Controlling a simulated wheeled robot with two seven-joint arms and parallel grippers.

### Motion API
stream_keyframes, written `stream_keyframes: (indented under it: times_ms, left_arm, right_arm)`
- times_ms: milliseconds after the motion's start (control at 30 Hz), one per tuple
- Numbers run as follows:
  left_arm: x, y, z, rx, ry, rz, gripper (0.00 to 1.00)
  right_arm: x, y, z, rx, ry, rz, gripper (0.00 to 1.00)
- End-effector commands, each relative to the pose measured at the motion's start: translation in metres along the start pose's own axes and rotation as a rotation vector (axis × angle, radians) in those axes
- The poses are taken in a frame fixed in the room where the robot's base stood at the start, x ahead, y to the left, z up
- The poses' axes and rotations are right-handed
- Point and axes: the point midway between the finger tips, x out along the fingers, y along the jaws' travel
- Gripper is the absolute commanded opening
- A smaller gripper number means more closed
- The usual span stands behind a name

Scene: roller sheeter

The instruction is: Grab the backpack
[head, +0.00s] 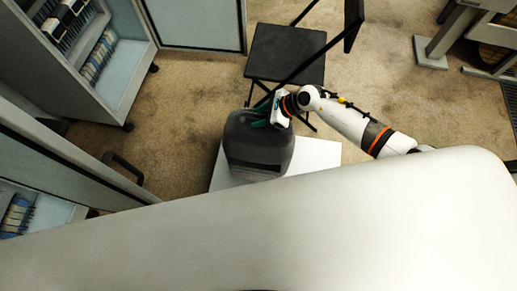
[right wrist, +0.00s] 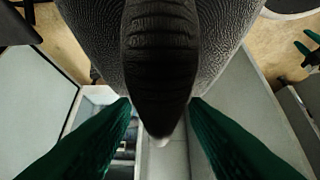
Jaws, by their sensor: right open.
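The dark grey backpack (head: 258,150) stands upright on a white surface (head: 318,155) beyond the large pale shape in the foreground. My right gripper (head: 262,113) reaches in from the right, at the top of the backpack. In the right wrist view its two green fingers (right wrist: 160,112) are apart, with a dark ribbed part of the backpack (right wrist: 160,45) between and above them. I cannot tell whether they touch it. My left gripper is not in the head view; small green pieces (right wrist: 308,46) at the right wrist view's edge look like its fingers.
A black chair (head: 285,52) stands just behind the backpack. Grey cabinets with shelves (head: 118,75) are on the left. A grey machine frame (head: 440,40) is at the upper right. Bare brown floor (head: 195,85) lies between the cabinets and the chair.

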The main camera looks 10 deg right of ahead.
Motion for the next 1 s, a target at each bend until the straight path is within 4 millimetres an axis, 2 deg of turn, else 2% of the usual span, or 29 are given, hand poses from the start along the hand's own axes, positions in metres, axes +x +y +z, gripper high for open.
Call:
stream_keyframes:
  times_ms: [100, 300, 367, 567, 1000]
  left_arm:
    - [0.0, -0.0001, -0.0001, 0.0, 0.0, 0.0, 0.36]
    - [0.0002, -0.0002, 0.0, 0.0, 0.0, 0.0, 0.36]
    - [0.0001, -0.0002, 0.0, 0.0, 0.0, 0.0, 0.36]
    - [0.0001, -0.0003, 0.0001, 0.0, 0.0, 0.0, 0.36]
    - [0.0001, -0.0004, 0.0002, 0.001, -0.001, 0.0, 0.36]
  right_arm:
    - [0.0072, 0.0, 0.0001, 0.0, 0.0, 0.0, 0.42]
    - [0.0074, 0.0001, 0.0004, -0.001, 0.0, 0.001, 0.42]
    - [0.0073, 0.0001, 0.0003, -0.001, 0.0, 0.001, 0.33]
    - [0.0072, 0.0001, 0.0002, -0.001, 0.0, 0.001, 0.01]
    - [0.007, 0.0001, 0.0002, -0.001, 0.0, 0.001, 0.0]
